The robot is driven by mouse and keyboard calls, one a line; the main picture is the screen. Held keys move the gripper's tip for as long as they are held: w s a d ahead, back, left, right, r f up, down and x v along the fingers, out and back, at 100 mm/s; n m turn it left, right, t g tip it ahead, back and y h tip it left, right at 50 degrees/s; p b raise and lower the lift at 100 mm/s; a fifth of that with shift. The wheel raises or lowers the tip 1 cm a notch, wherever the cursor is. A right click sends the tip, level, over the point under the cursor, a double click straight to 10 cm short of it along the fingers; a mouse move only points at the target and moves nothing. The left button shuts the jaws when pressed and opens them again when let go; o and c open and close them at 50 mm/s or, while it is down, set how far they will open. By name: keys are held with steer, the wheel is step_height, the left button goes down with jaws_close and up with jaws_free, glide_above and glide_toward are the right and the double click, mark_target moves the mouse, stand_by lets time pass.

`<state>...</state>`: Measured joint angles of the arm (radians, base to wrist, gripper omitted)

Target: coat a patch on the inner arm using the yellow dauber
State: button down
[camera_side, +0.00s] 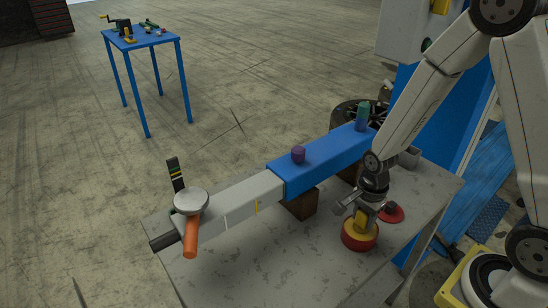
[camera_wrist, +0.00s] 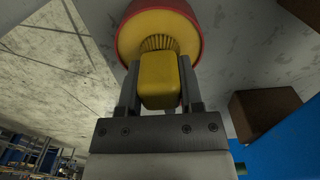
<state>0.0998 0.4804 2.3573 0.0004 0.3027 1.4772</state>
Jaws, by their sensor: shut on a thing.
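My gripper (camera_side: 357,211) is shut on the yellow dauber (camera_side: 362,216), low over the right part of the bench. In the wrist view the dauber's yellow block (camera_wrist: 158,82) sits between both fingers, with its bristles pointing at the yellow inside of a round red pot (camera_wrist: 197,18). The pot (camera_side: 358,243) stands on the bench directly below. I cannot tell whether the bristles touch the yellow inside. The inner arm (camera_side: 240,200) is a pale grey square bar coming out of a blue outer sleeve (camera_side: 325,160). It carries a thin white line and a small yellow mark.
A purple knob (camera_side: 298,154) and a teal cylinder (camera_side: 362,116) stand on the sleeve. A silver disc (camera_side: 191,200) with an orange handle (camera_side: 190,238) is at the bar's left end. A red disc (camera_side: 393,214) lies near my gripper. The bench front (camera_side: 270,265) is clear.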

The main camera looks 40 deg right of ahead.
steer(key=shift+r, duration=3.45)
steer(key=shift+r, duration=0.75)
step_height(320, 180, up, 16)
steer(key=w+a+r, duration=0.1)
steer(key=w+a, duration=1.1)
steer(key=w, duration=0.2)
steer(key=w+a+f, duration=0.1)
steer(key=w+a, duration=0.4)
steer(key=a, duration=0.8)
steer(key=shift+s+d+f, duration=0.1)
steer(key=shift+d+f, duration=0.05)
steer(key=shift+f, duration=2.55)
steer(key=shift+f, duration=0.1)
